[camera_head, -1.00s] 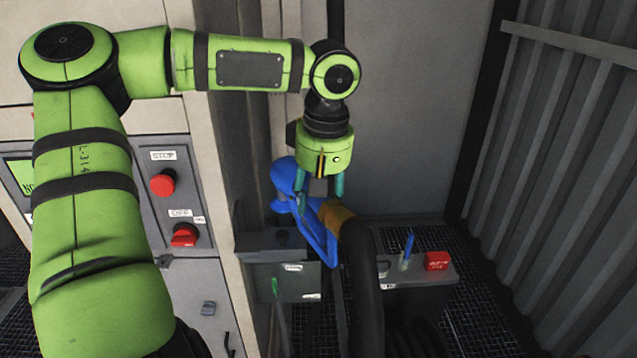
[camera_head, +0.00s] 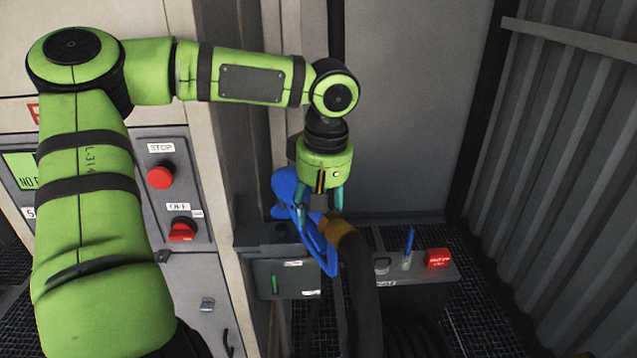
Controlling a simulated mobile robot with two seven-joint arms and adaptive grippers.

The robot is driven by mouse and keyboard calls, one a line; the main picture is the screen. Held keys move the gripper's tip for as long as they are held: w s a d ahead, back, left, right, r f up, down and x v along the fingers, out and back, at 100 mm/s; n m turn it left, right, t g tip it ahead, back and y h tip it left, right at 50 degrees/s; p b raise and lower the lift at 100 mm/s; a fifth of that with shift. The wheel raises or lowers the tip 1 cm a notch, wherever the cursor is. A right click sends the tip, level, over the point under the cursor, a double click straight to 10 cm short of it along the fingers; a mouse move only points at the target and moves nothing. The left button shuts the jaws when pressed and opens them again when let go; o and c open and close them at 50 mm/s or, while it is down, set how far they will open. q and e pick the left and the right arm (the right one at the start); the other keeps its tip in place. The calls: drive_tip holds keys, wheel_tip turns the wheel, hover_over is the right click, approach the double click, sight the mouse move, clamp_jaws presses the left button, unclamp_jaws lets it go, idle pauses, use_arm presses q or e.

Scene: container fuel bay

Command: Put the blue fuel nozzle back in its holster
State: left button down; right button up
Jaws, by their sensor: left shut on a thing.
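The blue fuel nozzle (camera_head: 287,187) hangs in my left gripper (camera_head: 321,200), whose teal fingers are shut on it. Its blue guard loop slants down to the right, and a brown-orange collar (camera_head: 341,232) joins it to a thick black hose (camera_head: 360,280). The nozzle is above and in front of a grey box (camera_head: 285,275) with a dark top on the side of the pump cabinet. This box may be the holster; its opening is partly hidden by the nozzle. I cannot tell whether the nozzle touches it. My right gripper is not in view.
The pump cabinet at left has a red stop button (camera_head: 160,175) and a red switch (camera_head: 182,230). A grey shelf (camera_head: 395,275) holds a red box (camera_head: 438,258) and a small cup with a blue pen-like item (camera_head: 408,245). A corrugated wall (camera_head: 570,180) closes the right side.

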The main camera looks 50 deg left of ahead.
use_arm(q)
drive_tip(key=shift+f, duration=0.3)
drive_tip(key=c, duration=0.6)
unclamp_jaws()
drive_tip(key=shift+r, duration=0.1)
drive_tip(key=shift+r, duration=0.35)
drive_tip(key=r, duration=0.3)
drive_tip(key=d+r, duration=0.1)
drive_tip(key=r, duration=0.7)
drive_tip(key=shift+d+r, duration=0.1)
drive_tip(key=shift+d, duration=0.15)
